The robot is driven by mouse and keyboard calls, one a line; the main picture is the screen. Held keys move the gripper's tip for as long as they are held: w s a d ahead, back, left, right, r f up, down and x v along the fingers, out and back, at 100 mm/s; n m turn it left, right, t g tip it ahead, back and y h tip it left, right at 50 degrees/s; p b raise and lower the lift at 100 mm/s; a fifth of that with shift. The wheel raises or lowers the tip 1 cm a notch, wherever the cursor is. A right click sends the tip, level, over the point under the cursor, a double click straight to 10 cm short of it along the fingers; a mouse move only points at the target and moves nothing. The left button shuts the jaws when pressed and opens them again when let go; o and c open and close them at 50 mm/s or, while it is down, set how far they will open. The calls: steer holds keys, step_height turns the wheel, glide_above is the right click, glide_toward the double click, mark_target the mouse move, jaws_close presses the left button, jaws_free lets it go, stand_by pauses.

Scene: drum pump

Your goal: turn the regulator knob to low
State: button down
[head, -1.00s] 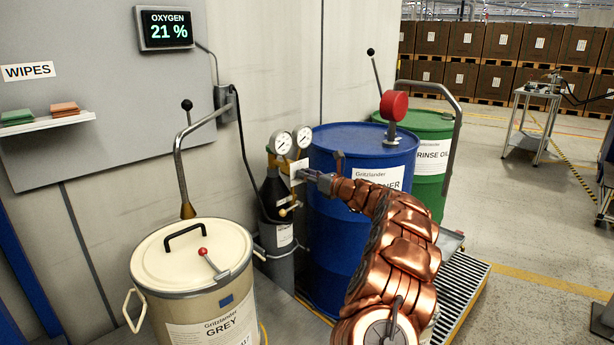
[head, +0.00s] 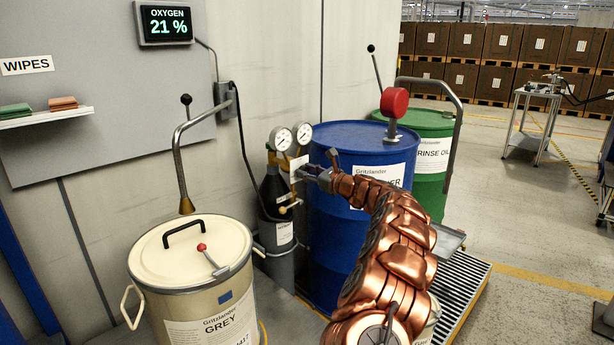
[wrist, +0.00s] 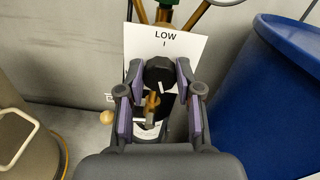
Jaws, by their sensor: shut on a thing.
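The regulator knob (wrist: 159,71) is a dark, faceted knob in front of a white card (wrist: 190,48) marked LOW with a tick below the word. A short white mark shows on the knob's lower front, away from the tick. My gripper (wrist: 159,80) has its two purple-padded fingers on either side of the knob, shut on it. In the head view my gripper (head: 306,175) reaches the regulator from the right, below two round gauges (head: 291,136). The dark gas cylinder (head: 276,198) stands under the regulator. The gripper hides the knob in the head view.
A blue drum (head: 328,230) stands close on the right of the cylinder, under my arm. A cream GREY drum (head: 200,290) with a lever lid stands at front left. A green drum (head: 435,150) is behind. A brass fitting (wrist: 152,105) sits below the knob.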

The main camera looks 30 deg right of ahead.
steer(key=n+b, duration=0.7)
steer(key=n, duration=0.3)
steer(key=n+b, duration=0.8)
steer(key=n, duration=0.2)
steer(key=n+h+b, duration=0.1)
steer(key=n+b, duration=0.6)
steer(key=n, duration=0.4)
steer(key=shift+f, duration=0.35)
steer(key=c, duration=0.8)
jaws_free()
